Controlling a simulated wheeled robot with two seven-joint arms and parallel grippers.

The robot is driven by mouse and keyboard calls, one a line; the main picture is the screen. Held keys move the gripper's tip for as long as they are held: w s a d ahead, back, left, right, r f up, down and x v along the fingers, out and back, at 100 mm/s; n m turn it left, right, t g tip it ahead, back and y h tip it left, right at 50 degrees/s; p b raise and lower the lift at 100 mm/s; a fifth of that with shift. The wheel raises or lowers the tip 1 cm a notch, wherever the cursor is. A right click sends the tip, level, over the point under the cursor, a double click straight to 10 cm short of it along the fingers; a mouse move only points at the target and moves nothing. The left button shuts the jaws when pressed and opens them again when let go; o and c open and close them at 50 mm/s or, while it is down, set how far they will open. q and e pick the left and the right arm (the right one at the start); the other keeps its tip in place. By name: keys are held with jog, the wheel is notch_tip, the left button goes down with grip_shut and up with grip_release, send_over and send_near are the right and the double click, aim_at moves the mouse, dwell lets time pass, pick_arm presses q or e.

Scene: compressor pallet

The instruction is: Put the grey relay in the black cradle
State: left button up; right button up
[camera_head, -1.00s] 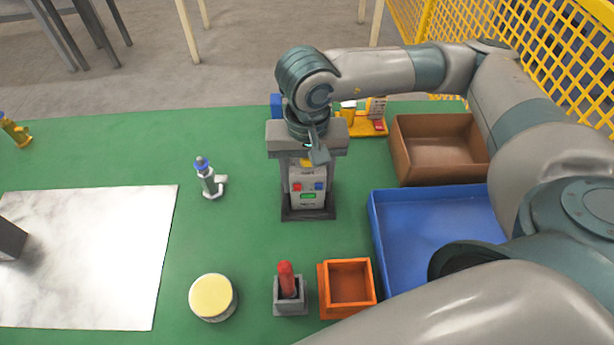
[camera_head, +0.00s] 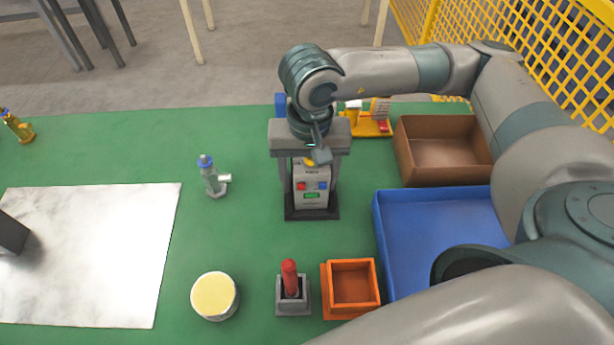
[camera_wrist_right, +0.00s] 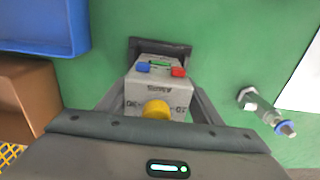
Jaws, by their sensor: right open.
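The grey relay (camera_head: 312,174) stands upright in the black cradle (camera_head: 311,214) on the green table. It has a red and a blue button, a green display and a yellow knob. My right gripper (camera_head: 311,184) points down over the relay, its fingers open on either side of it. In the right wrist view, the relay (camera_wrist_right: 152,97) lies between the spread fingers, with gaps beside it, and its far end meets the cradle (camera_wrist_right: 165,46). The inside of the cradle is hidden by the relay.
Right of the cradle are a blue tray (camera_head: 379,235) and a brown box (camera_head: 408,165). In front stand an orange box (camera_head: 350,312), a red-handled part (camera_head: 290,280) and a yellow-topped round tin (camera_head: 213,295).

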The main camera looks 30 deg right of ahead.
jog(key=shift+s+d+f, duration=0.15)
jog(key=shift+s+f, duration=0.2)
jog(key=shift+f, duration=0.05)
jog(key=shift+r, duration=0.15)
jog(key=shift+d+r+p, duration=0.1)
jog(key=shift+r+p, duration=0.05)
jog(key=shift+p, duration=0.3)
pick_arm(q)
jog(key=shift+s+a+f+g+b, duration=0.2)
jog(key=shift+s+g+b, duration=0.15)
jog(key=shift+b, duration=0.35)
pick_arm(e)
jog(key=r, duration=1.2)
jog(key=shift+w+r, duration=0.2)
jog(key=shift+r, duration=0.05)
dwell(0.4)
